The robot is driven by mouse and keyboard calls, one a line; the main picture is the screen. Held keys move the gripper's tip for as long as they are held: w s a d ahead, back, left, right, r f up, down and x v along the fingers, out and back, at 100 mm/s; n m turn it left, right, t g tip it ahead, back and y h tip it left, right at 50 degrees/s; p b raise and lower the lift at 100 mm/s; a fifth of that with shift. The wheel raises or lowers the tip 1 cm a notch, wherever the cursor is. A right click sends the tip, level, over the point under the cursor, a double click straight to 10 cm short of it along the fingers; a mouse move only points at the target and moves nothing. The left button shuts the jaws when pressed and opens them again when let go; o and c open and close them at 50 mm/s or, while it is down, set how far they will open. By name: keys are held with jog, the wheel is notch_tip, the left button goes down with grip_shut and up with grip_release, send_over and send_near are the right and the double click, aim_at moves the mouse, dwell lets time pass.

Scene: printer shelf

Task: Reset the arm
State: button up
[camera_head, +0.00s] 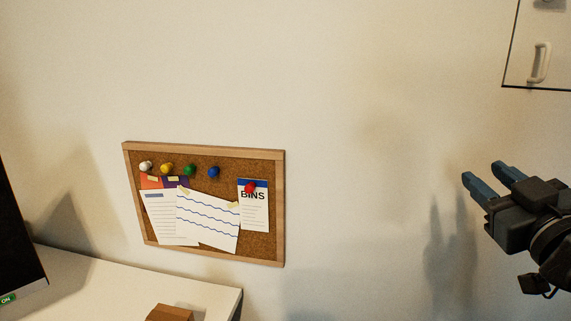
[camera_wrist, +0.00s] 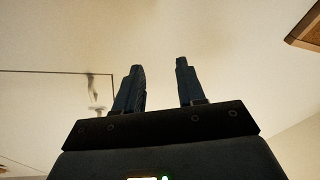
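My gripper (camera_head: 484,177) is at the right edge of the head view, raised in front of the bare wall. Its two blue fingers are apart, with nothing between them. In the wrist view my gripper (camera_wrist: 160,82) also shows its fingers spread, with only pale wall between them. The rest of my arm runs out of the head view at the right.
A cork board (camera_head: 262,246) with papers and coloured pins hangs on the wall. A white desk (camera_head: 110,284) with a brown object (camera_head: 170,313) is at lower left, beside a dark screen (camera_head: 15,240). A cabinet door (camera_head: 522,55) with a handle is at upper right.

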jog(key=s+a+f+m+g, duration=0.1)
jog(key=s+a+f+m, duration=0.3)
jog(key=s+f, duration=0.5)
jog(key=s+a+f+m+g, duration=0.1)
jog(key=s+a+f+g, duration=0.1)
jog(key=s+a+f, duration=0.7)
jog(key=s+f+g+y, duration=0.1)
jog(key=s+f, duration=0.1)
jog(key=s, duration=0.8)
jog(key=s+d+f+n, duration=0.1)
jog(key=s+f, duration=0.2)
jog(key=s, duration=0.8)
jog(key=shift+s+f+g+y, duration=0.15)
jog(key=shift+f+g+y, duration=0.1)
jog(key=shift+g+y, duration=0.15)
